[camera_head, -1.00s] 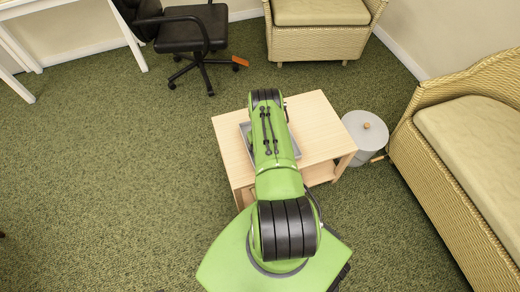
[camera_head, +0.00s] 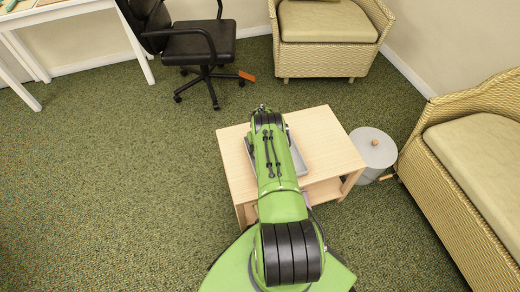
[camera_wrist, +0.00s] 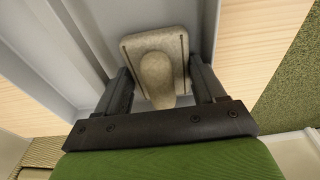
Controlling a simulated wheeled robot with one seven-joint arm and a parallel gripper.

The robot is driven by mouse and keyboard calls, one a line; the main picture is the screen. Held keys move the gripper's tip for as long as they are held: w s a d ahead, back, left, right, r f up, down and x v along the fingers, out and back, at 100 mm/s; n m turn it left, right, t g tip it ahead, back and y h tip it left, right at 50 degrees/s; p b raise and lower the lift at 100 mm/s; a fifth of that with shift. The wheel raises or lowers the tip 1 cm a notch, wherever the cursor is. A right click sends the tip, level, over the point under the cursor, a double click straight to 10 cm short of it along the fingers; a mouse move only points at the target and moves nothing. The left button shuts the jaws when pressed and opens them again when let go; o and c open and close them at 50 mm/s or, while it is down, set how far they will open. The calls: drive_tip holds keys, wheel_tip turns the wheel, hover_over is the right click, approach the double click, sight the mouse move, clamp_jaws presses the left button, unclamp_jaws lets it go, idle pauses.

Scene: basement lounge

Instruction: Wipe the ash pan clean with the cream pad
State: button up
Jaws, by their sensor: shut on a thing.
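The ash pan (camera_head: 300,161) is a shallow grey tray on the small wooden table (camera_head: 327,142); my arm covers much of it in the head view. In the wrist view the pan's grey floor and walls (camera_wrist: 78,38) surround the pad. The cream pad (camera_wrist: 132,46) is a rounded block with a knob-like grip on top. My gripper (camera_wrist: 160,84) is shut on the pad's grip, with a dark finger on each side. The pad is over or on the pan's floor; I cannot tell whether it touches. No ash can be made out.
A grey lidded bin (camera_head: 372,150) stands right of the table. A wicker sofa (camera_head: 455,190) is at the right, a wicker armchair (camera_head: 328,58) at the back. A black office chair (camera_head: 200,48) and an orange object (camera_head: 247,76) are at the back left. Carpet at left is clear.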

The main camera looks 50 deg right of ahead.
wheel_tip(320, 180, up, 9)
drive_tip(key=p, duration=0.5)
drive_tip(key=shift+p, duration=0.35)
